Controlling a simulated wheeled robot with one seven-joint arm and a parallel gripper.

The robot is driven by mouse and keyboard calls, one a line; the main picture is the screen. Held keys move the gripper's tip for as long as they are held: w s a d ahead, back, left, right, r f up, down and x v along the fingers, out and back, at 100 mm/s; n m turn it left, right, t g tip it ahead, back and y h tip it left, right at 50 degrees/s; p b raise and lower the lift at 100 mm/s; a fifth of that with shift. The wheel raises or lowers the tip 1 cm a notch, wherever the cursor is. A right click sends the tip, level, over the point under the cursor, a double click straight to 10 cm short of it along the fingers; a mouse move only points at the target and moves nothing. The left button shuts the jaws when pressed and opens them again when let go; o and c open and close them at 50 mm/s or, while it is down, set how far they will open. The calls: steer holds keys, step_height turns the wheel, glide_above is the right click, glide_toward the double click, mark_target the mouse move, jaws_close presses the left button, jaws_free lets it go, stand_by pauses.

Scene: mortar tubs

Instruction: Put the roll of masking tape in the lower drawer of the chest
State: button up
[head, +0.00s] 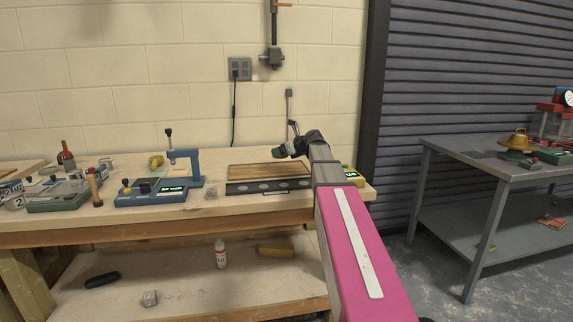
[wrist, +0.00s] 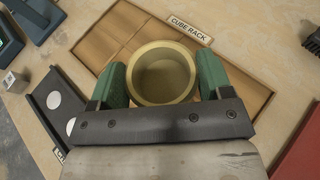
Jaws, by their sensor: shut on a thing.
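My gripper (wrist: 163,78) has its two green fingers closed on the sides of a tan, hollow round ring, which looks like the roll of masking tape (wrist: 164,99). The ring's open middle faces the wrist camera. Behind it in the wrist view is the wooden cube rack (wrist: 105,28). In the head view my gripper (head: 284,151) is above the back right of the workbench, over the rack (head: 262,170); the roll cannot be made out there. I cannot identify the chest or its lower drawer in either view.
The workbench (head: 140,222) holds a blue device (head: 150,195) and green-based devices on its left. A dark strip with pale discs (head: 268,187) lies before the rack. A bottle (head: 220,253) stands on the lower shelf. A grey metal table (head: 480,165) stands right.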

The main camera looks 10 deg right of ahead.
mark_target(289, 169)
steer(key=d+f, duration=0.1)
steer(key=w+d, duration=0.1)
steer(key=w+d+f, duration=0.1)
steer(key=shift+d+f, duration=0.3)
steer(key=shift+d, duration=0.1)
steer(key=shift+f, duration=2.05)
steer(key=o, duration=1)
steer(key=shift+o, duration=0.2)
steer(key=shift+s+r, duration=0.1)
